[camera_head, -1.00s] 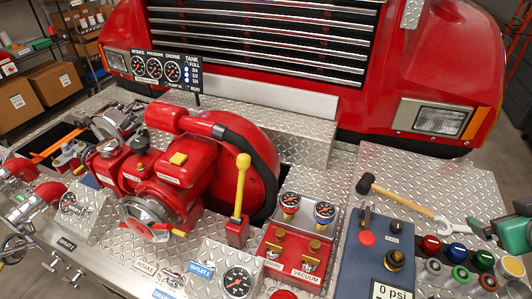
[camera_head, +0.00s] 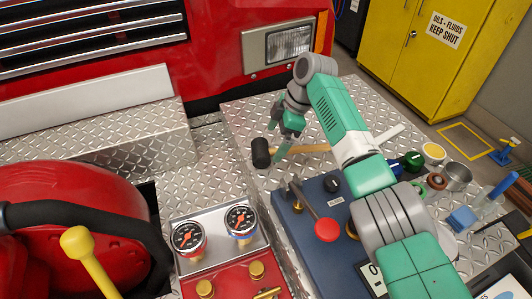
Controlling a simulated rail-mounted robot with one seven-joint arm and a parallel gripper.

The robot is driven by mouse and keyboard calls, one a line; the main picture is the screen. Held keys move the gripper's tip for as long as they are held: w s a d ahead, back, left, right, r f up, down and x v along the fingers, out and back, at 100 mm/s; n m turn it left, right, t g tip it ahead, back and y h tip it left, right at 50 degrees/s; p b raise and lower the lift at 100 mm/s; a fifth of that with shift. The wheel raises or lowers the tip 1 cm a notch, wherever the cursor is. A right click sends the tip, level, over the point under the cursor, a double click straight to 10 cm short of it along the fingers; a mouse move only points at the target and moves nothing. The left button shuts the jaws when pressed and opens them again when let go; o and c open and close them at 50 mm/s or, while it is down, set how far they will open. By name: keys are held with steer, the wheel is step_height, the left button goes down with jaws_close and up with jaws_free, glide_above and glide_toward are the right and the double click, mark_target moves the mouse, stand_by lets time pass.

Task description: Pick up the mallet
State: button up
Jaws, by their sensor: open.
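The mallet lies on the diamond-plate deck in front of the headlight. Its black head (camera_head: 261,152) points left, and its pale wooden handle (camera_head: 312,149) runs right and is partly covered by my arm. My gripper (camera_head: 279,140) is open above the mallet, close to the handle just right of the head. Nothing shows between the fingers.
A blue control box (camera_head: 318,238) with a red knob (camera_head: 328,229) stands in front of the mallet. Gauges (camera_head: 240,220) are at its left. Caps and cups (camera_head: 457,176) stand to the right, near a yellow cabinet (camera_head: 425,50). Bare deck lies left of the mallet head.

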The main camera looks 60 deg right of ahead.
mark_target(269, 150)
steer(key=b+x, duration=0.2)
steer(key=x, duration=0.3)
steer(key=shift+a+f+b, duration=0.1)
steer(key=shift+f+b, duration=0.1)
steer(key=shift+b, duration=0.1)
steer(key=shift+r, duration=0.15)
steer(key=shift+c, duration=0.2)
steer(key=c, duration=1.5)
